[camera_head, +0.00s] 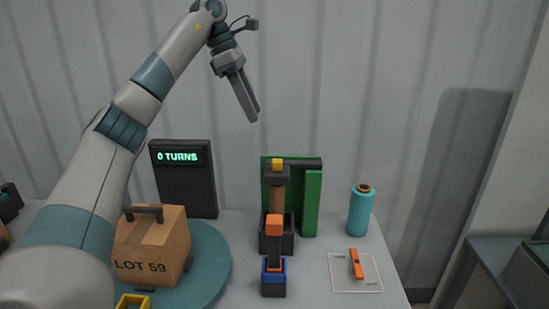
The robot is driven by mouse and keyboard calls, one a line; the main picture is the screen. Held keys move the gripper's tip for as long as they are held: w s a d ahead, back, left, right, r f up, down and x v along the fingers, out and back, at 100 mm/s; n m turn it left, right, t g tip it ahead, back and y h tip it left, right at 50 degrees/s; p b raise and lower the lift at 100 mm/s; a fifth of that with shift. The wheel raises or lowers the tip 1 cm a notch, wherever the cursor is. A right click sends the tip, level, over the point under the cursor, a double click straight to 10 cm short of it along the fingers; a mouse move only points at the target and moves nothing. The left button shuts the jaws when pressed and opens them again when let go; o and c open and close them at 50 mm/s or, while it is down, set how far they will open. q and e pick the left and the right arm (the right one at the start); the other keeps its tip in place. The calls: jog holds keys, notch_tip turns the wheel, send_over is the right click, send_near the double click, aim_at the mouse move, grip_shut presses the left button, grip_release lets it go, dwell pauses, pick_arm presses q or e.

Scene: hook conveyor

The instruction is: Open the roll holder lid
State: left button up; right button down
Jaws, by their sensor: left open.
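The roll holder (312,205) looks like a green upright frame at the back of the table, with a dark arm across its top. A dark cap with a yellow block (277,165) sits at the upper end of a brown post or core (277,200), over a dark base. This cap may be the lid; I cannot tell for sure. My left gripper (250,112) is open and empty, high above and left of the holder, fingers pointing down and slightly right. It touches nothing. My right gripper is not in view.
A teal roll (361,210) stands right of the holder. An orange-handled tool (356,264) lies on a white sheet. An orange-topped lever (274,226) stands in front. A cardboard box (152,245) sits on a teal turntable (215,262) near a "0 TURNS" display (184,185).

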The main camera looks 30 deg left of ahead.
pick_arm(q)
notch_tip(320, 180, down, 2)
jog(key=f, duration=0.1)
jog(key=p, duration=0.1)
send_near(276, 160)
jog(key=p+x, duration=0.1)
jog(key=x, duration=0.6)
jog(key=shift+d+f+p, duration=0.1)
jog(key=shift+f+p, duration=0.05)
jog(key=shift+p, duration=0.25)
jog(key=shift+x, duration=0.8)
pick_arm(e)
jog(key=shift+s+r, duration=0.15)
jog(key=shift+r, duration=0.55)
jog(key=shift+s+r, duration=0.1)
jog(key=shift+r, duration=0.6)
pick_arm(q)
grip_shut()
